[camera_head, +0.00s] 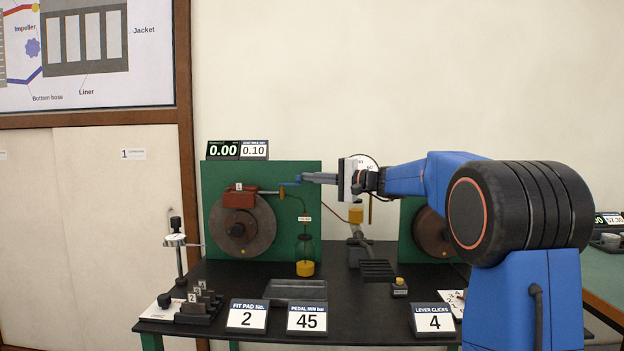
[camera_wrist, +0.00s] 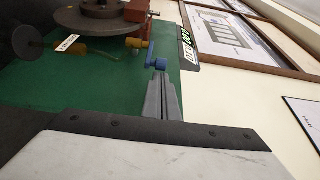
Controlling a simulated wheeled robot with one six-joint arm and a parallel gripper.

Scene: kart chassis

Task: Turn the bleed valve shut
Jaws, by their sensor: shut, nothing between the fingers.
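The bleed valve is a small blue lever (camera_head: 296,181) on a brass fitting at the right of the rust-red caliper (camera_head: 239,197). In the wrist view the blue lever (camera_wrist: 151,58) stands out from the green board, just beyond my fingertips. My gripper (camera_head: 304,176) is shut and empty, its fingers pointing left at the lever. The wrist view shows the closed grey fingers (camera_wrist: 160,76) right beside the lever's end; I cannot tell whether they touch. A thin hose runs from the valve to a bottle (camera_head: 305,258) with yellow fluid.
A brake disc (camera_head: 243,225) sits behind the caliper on the green board (camera_head: 308,170). A pedal (camera_head: 377,269) stands to the right of the bottle. Number cards, a tray (camera_head: 296,291) and a block of pads (camera_head: 199,306) occupy the black table's front. A display (camera_head: 222,150) tops the board.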

